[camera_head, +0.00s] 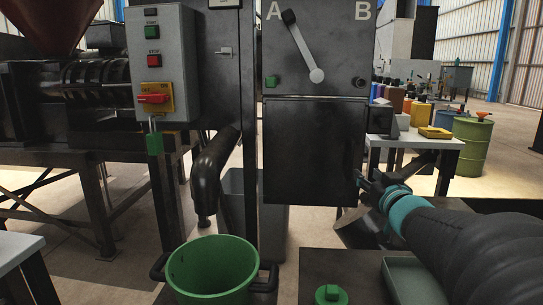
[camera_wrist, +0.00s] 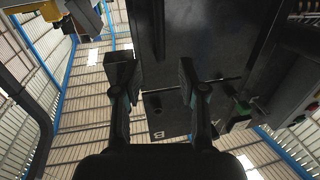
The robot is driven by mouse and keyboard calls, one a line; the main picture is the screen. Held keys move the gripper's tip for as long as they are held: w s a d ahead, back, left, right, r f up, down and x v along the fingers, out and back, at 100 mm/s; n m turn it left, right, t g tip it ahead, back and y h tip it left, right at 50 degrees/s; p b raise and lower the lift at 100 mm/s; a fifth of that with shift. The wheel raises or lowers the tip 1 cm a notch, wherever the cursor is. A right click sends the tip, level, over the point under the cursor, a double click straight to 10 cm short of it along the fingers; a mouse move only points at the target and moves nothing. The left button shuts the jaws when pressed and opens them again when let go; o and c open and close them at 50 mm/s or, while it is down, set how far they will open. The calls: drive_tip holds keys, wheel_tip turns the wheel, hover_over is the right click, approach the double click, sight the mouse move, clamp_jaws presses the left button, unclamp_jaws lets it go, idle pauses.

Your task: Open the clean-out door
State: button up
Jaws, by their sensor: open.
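The clean-out door appears to be the dark flat panel (camera_head: 312,150) below the A/B lever plate in the head view. It looks shut, and its right edge is nearest my gripper. My gripper (camera_head: 360,180) is at the lower right edge of this panel; contact cannot be told. In the wrist view my gripper (camera_wrist: 153,75) is open, with its two fingers spread apart and nothing clearly held. The dark panel (camera_wrist: 215,35) rises beyond the fingers, with a thin dark upright bar, perhaps a handle (camera_wrist: 158,30), near its edge.
The A/B plate above carries a pale lever (camera_head: 303,50) tilted toward A. A control box (camera_head: 163,60) with a red switch and green padlock is at left. A green bucket (camera_head: 213,268) stands at the front. A small table (camera_head: 440,143) and green barrel (camera_head: 472,155) stand at right.

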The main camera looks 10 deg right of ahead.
sight(352, 162)
drive_tip(key=w, duration=0.8)
drive_tip(key=w+d, duration=0.1)
drive_tip(key=w, duration=0.2)
drive_tip(key=shift+w, duration=0.4)
clamp_jaws()
